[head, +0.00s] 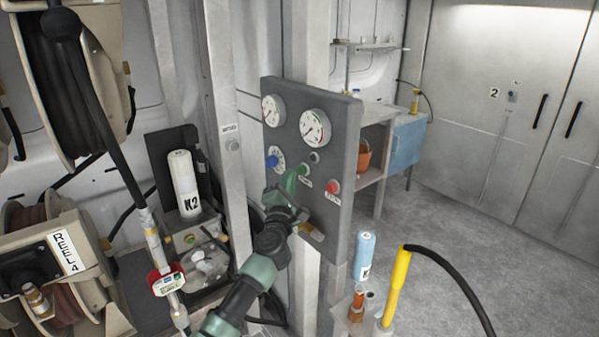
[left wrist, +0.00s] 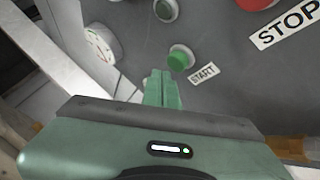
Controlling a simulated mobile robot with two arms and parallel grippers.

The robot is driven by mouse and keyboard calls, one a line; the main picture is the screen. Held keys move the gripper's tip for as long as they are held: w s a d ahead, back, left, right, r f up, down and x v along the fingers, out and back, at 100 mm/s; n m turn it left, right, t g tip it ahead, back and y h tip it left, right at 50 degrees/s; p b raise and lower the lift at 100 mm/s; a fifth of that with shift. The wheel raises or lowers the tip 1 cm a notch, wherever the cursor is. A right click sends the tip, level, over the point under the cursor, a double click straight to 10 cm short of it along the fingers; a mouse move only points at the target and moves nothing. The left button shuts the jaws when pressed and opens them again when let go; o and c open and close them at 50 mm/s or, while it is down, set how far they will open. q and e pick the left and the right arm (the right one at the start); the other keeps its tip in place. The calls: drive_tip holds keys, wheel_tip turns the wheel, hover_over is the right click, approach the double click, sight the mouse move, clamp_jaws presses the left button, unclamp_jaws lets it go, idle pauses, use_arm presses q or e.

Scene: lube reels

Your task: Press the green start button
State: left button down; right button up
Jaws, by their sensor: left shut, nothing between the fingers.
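The green start button (left wrist: 179,60) sits on the grey control panel, with a START label (left wrist: 204,73) beside it in the left wrist view. In the head view the button (head: 304,170) shows just right of my fingertips. My left gripper (left wrist: 163,88) is shut and empty, its green fingers pointing at the panel just below and left of the button. In the head view the left gripper (head: 290,182) is in front of the panel (head: 342,120). I cannot tell whether the fingertips touch anything. My right gripper is not in view.
A red stop button (head: 333,186) is to the right on the panel, a blue knob (head: 272,161) to the left and gauges (head: 315,128) above. A K2 cylinder (head: 184,184) stands left of a metal post. A yellow-handled hose (head: 397,285) stands at front right. Open floor lies at right.

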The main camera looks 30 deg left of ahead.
use_arm(q)
drive_tip(key=shift+w, duration=0.1)
idle(0.7)
drive_tip(key=shift+w+d, duration=0.15)
drive_tip(key=shift+w, duration=0.15)
drive_tip(key=shift+w+d, duration=0.2)
drive_tip(key=shift+w, duration=0.2)
idle(0.9)
drive_tip(key=shift+s, duration=0.1)
drive_tip(key=shift+s+a+p, duration=0.35)
drive_tip(key=shift+s+p, duration=0.15)
drive_tip(key=shift+s, duration=0.2)
drive_tip(key=shift+s, duration=0.1)
drive_tip(key=s, duration=0.1)
drive_tip(key=s+a+p, duration=0.1)
drive_tip(key=s, duration=0.1)
drive_tip(key=s+a+p, duration=0.1)
drive_tip(key=shift+s, duration=0.25)
